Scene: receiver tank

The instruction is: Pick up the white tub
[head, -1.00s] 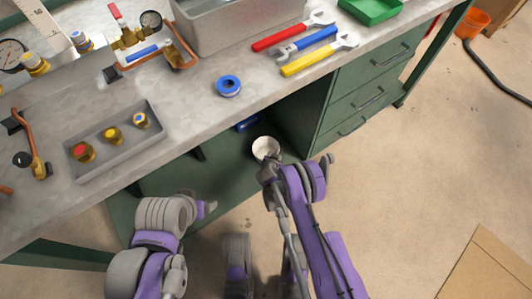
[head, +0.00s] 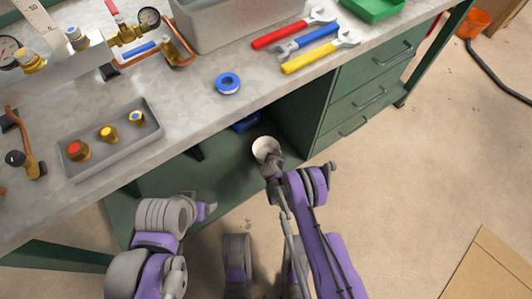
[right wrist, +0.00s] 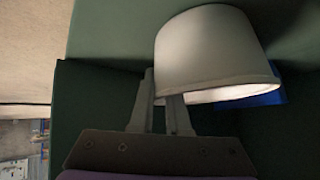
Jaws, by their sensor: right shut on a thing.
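The white tub (head: 264,148) is in the open bay under the workbench, and its round pale top shows in the head view. In the right wrist view the tub (right wrist: 212,55) fills the upper middle, with its rim toward the bottom of the picture. My right gripper (head: 271,164) is shut on the tub at its near side; its two fingers (right wrist: 166,98) meet the rim's left part. Whether the tub touches the shelf cannot be told. My left gripper (head: 207,210) is low in front of the bench, away from the tub; its fingers are too small to read.
A blue thing (head: 246,122) lies behind the tub in the bay; it also shows in the right wrist view (right wrist: 262,99). The green drawer cabinet (head: 365,95) stands close on the right. The grey benchtop (head: 190,105) overhangs the bay. Open floor lies to the right.

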